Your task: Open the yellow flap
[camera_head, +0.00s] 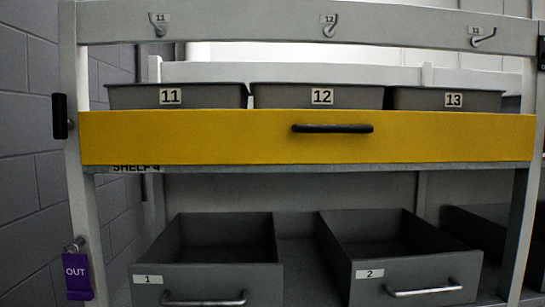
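The yellow flap (220,137) is a long panel across the front of the upper shelf in the head view. It stands upright and covers the lower part of the bins behind it. A black bar handle (332,128) sits near the middle of its upper half. Neither of my grippers shows in this view.
Grey bins labelled 11 (205,97), 12 (321,97) and 13 (453,100) stand behind the flap. Open grey drawers 1 (220,275) and 2 (416,271) are below. Hooks line the top beam (240,27). A purple OUT tag (77,276) hangs on the left post.

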